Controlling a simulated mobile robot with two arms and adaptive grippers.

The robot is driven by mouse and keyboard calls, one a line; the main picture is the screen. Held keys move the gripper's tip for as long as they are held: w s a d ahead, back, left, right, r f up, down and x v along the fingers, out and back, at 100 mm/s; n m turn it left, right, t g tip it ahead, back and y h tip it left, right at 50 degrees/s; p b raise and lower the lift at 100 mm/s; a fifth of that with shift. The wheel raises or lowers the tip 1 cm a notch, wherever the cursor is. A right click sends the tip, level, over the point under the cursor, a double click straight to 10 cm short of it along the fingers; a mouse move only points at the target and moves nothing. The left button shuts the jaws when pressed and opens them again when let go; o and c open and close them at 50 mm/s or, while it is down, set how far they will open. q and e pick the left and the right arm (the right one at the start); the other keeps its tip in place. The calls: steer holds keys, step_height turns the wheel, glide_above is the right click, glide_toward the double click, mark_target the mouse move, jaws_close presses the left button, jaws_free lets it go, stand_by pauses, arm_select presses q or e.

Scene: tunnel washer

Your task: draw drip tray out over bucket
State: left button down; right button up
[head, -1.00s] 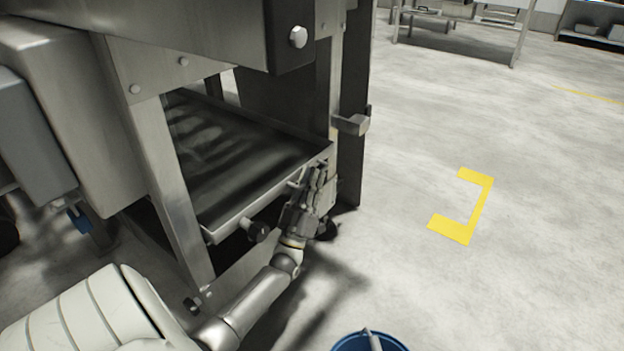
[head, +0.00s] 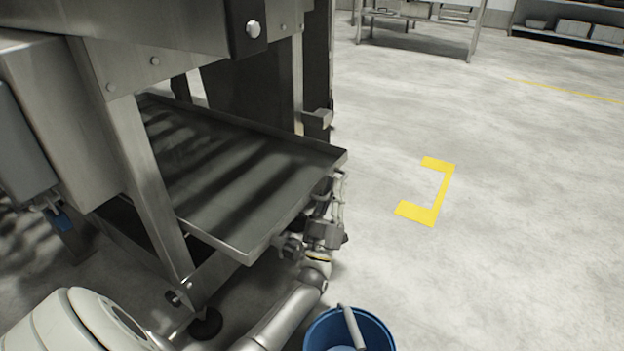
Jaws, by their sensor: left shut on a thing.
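The drip tray (head: 225,185), a shallow grey metal pan with a low rim, sticks partly out of the washer frame. Its back part is still between the frame's legs. My left gripper (head: 325,205) is at the tray's front edge, near the right corner, and is shut on the tray's front handle, which it mostly hides. The blue bucket (head: 378,327) stands on the floor at the bottom of the head view, in front of the tray's front edge and apart from it. A grey handle lies across its rim. My right gripper is not in view.
Steel frame legs (head: 150,190) stand beside the tray. A small metal block (head: 318,119) juts from the far leg. A yellow floor mark (head: 437,190) lies to the right on open concrete. A steel table (head: 420,28) and a shelf (head: 570,37) stand far back.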

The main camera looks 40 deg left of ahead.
arm_select(q)
steer(key=shift+w+d+f+h, duration=0.1)
steer(key=shift+d+h, duration=0.2)
steer(key=shift+d, duration=1.05)
steer(key=c, duration=1.8)
jaws_free()
steer(key=shift+a, duration=0.1)
